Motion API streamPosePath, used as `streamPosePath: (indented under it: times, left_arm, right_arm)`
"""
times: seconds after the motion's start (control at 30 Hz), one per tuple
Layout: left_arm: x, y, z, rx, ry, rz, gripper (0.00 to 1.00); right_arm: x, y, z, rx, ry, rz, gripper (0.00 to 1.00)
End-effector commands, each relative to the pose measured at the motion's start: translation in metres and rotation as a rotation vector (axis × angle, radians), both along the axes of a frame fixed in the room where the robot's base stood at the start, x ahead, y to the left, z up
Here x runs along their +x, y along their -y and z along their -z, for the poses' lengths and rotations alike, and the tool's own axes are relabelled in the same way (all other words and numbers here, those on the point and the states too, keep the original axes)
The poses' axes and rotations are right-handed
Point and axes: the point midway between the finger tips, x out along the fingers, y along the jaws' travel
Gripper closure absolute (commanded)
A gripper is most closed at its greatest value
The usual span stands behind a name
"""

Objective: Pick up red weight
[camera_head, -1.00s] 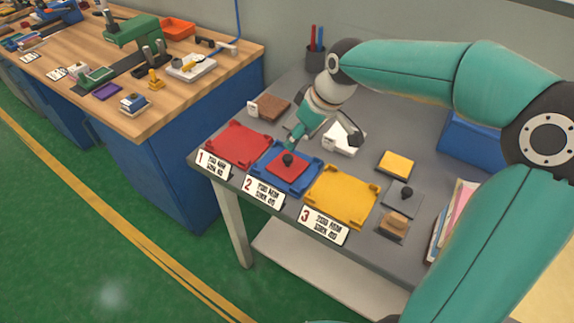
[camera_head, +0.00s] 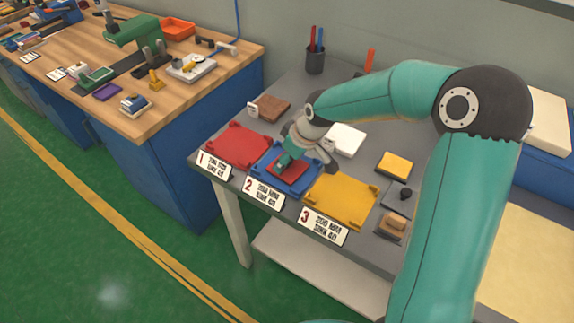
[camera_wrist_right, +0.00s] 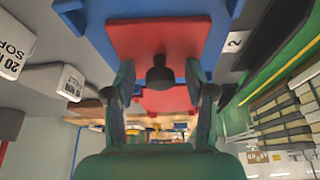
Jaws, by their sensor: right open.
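The red weight is a flat red square plate (camera_head: 293,171) with a dark knob (camera_wrist_right: 159,75). It lies on the blue tray (camera_head: 262,173) at label 2. In the head view my right gripper (camera_head: 287,160) is right over it and hides the knob and part of the plate. In the right wrist view the red weight (camera_wrist_right: 158,38) is close ahead. The open fingers of my right gripper (camera_wrist_right: 163,92) stand on either side of the knob, with gaps visible. My left gripper is not in view.
A red tray (camera_head: 237,145) is to the left and a yellow tray (camera_head: 342,200) to the right. A brown block (camera_head: 274,107), a white block (camera_head: 346,139), a yellow block (camera_head: 395,165) and a pen cup (camera_head: 315,62) stand on the grey table. A wooden bench (camera_head: 150,118) is at left.

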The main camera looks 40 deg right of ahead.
Motion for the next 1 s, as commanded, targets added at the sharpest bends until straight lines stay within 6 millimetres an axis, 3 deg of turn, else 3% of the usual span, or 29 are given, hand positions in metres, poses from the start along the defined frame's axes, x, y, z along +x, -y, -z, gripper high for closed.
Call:
streamPosePath:
  times: [0.13,0.47,1.0]
  left_arm:
    - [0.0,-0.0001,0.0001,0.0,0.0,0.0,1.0]
    - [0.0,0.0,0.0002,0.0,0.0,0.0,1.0]
    - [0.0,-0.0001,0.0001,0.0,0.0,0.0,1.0]
  right_arm:
    - [-0.0001,0.0001,-0.0001,0.0,0.0,0.0,0.47]
    - [-0.0003,0.0001,-0.0001,0.0,-0.001,0.0,1.0]
    - [0.0005,0.0,-0.0033,-0.001,0.001,-0.001,1.0]
